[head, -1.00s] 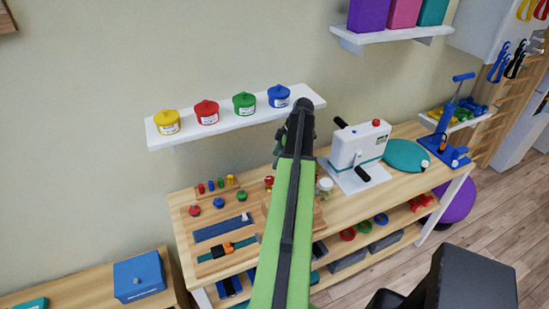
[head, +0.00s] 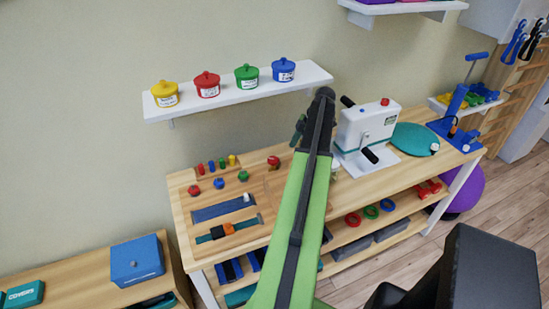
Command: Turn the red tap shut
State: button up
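A white wall shelf (head: 210,106) with several lidded pots is close behind my gripper. A white cranked machine (head: 368,130), teal disc (head: 414,138) and blue stand (head: 455,128) occupy the table's right. A blue strip (head: 222,208) and dark strap (head: 228,229) lie at front left.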

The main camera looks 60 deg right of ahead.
aim_at(273, 159)
jog(key=w+a, duration=0.4)
jog(key=w, duration=0.1)
jog(key=shift+a, duration=0.4)
jog(key=shift+w+a+f+b, duration=0.25)
jog(key=shift+w+f+b, duration=0.1)
jog(key=shift+f+b, duration=0.2)
jog(key=shift+w+a+f+b, duration=0.25)
jog(key=shift+w+f+b, duration=0.05)
jog(key=shift+f+b, duration=0.25)
jog(key=shift+w+a+f+b, duration=0.1)
jog(key=shift+w+f+b, duration=0.1)
jog(key=shift+f+b, duration=0.15)
jog(key=c, duration=1.4)
